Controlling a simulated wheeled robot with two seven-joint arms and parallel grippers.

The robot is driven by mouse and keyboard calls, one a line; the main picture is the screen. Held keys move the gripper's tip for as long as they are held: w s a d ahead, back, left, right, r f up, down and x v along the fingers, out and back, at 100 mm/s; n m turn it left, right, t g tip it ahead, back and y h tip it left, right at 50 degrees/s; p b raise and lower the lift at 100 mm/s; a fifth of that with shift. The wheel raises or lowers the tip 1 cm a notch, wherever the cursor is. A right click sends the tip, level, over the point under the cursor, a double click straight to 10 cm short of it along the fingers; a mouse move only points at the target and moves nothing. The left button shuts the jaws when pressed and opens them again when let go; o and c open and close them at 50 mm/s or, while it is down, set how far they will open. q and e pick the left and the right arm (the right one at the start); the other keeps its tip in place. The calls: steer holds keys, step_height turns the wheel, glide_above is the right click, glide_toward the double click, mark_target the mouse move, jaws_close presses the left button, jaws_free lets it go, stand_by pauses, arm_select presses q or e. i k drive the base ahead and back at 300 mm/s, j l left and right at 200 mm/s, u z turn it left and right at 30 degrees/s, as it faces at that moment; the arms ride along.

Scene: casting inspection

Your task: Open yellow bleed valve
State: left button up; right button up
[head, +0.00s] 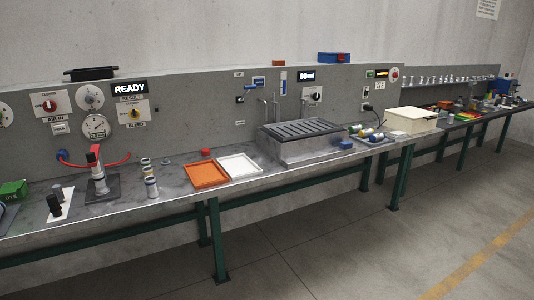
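The knob's exact handle angle is too small to tell. A pressure gauge (96,126) is to its left and a lit READY display (130,88) is just above it. Neither of my grippers is in view.
A red AIR IN valve (50,105) is further left on the panel. On the bench below stand a red-topped fixture (97,170) with a red hose, several small cans (151,186), an orange tray (206,176) and a white tray (240,165). The floor in front is clear.

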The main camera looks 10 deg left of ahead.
mark_target(135, 115)
steer(key=i+l+u, duration=0.2)
steer(key=i+u, duration=0.2)
steer(key=i, duration=0.25)
steer(key=i+l+u, duration=0.45)
steer(key=i, duration=0.2)
steer(key=i+l+u, duration=0.4)
steer(key=i+l, duration=0.15)
steer(key=i, duration=0.05)
